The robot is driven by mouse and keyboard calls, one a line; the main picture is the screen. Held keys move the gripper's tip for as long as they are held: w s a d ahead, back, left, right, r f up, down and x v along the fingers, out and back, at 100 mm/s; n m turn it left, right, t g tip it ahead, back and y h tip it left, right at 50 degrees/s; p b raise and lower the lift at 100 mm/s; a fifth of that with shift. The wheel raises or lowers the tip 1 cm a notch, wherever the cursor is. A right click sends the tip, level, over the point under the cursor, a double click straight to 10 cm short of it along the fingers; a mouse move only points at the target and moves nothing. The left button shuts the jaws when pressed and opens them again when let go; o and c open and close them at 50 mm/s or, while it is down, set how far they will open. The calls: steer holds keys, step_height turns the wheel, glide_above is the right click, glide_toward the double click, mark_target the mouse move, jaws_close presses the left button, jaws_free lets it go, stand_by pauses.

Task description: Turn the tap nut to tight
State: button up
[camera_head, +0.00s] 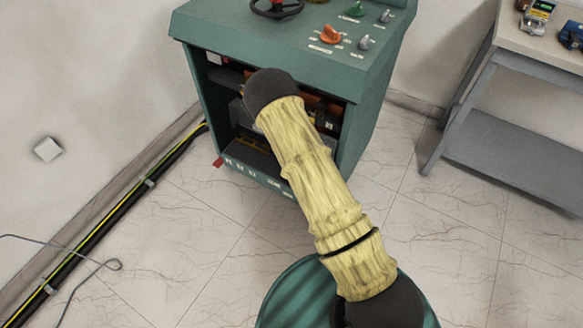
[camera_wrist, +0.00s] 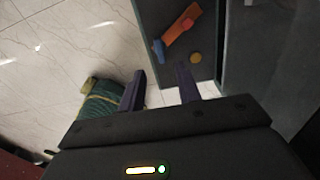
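I cannot make out a tap nut for certain in either view. The teal cabinet (camera_head: 350,75) has an open front, and my arm in its yellow sleeve reaches toward it, hiding part of the opening. My gripper does not show in the head view. In the wrist view my gripper (camera_wrist: 160,89) has its two purple fingers apart, with nothing between them. Beyond the fingers is a dark panel (camera_wrist: 150,18) bearing an orange-red lever-like piece (camera_wrist: 182,25), a small blue piece (camera_wrist: 158,50) and a round orange-yellow knob (camera_wrist: 196,58).
The cabinet top carries a dark handwheel (camera_head: 277,8), an orange knob (camera_head: 330,34) and a green knob (camera_head: 355,9). A grey bench (camera_head: 540,55) stands to the right. Black and yellow cables (camera_head: 110,210) run along the left wall. Tiled floor is clear between cabinet and bench.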

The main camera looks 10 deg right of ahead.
step_height(320, 180, up, 9)
steer(key=p, duration=0.1)
steer(key=shift+r, duration=0.15)
stand_by(0.4)
steer(key=s+d+r+n+t, duration=0.1)
steer(key=s+d+r+n, duration=0.3)
steer(key=s+r+n, duration=0.75)
steer(key=s+d+r+n+t, duration=0.2)
steer(key=s+d+r+n, duration=0.2)
steer(key=s+r+n, duration=0.7)
step_height(320, 180, up, 15)
steer(key=s+n+p, duration=0.2)
steer(key=n+p, duration=0.1)
steer(key=p, duration=1.5)
steer(key=shift+r, duration=0.15)
steer(key=shift+a, duration=0.1)
